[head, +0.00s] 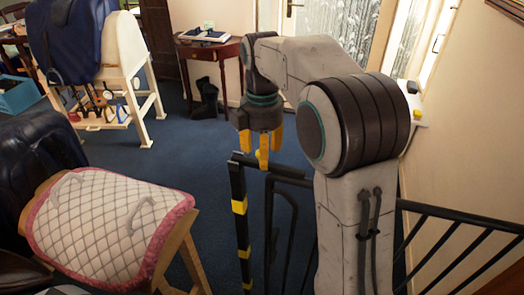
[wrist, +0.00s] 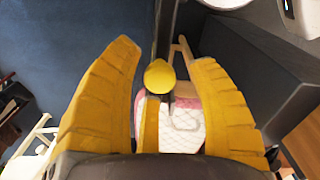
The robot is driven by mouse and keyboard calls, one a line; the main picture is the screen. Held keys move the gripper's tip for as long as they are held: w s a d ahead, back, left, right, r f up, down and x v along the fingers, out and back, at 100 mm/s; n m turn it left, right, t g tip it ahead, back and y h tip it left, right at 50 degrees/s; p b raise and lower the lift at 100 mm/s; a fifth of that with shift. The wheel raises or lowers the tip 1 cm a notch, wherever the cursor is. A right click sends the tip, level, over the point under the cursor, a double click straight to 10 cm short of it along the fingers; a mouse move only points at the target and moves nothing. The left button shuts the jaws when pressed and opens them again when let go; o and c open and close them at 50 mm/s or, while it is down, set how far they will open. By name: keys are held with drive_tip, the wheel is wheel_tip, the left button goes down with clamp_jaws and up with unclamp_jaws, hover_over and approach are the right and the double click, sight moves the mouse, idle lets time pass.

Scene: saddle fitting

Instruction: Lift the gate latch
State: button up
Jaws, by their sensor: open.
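The gate (head: 290,182) is dark metal, with a black-and-yellow striped post (head: 240,207) at its left end. A round yellow knob (wrist: 160,76), which looks like the latch's, shows in the wrist view. It appears between my finger tips, and I cannot tell whether they touch it. In the head view I cannot make out the knob; my fingers may hide it.
A quilted white pad with pink trim (head: 105,225) lies on a wooden stand at left. A blue saddle on a cream rack (head: 125,60) stands behind. Black boots (head: 206,98) sit by a small wooden table (head: 212,50). Blue carpet between them is clear.

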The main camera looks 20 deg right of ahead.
drive_tip(key=shift+c, duration=0.2)
clamp_jaws()
idle(0.4)
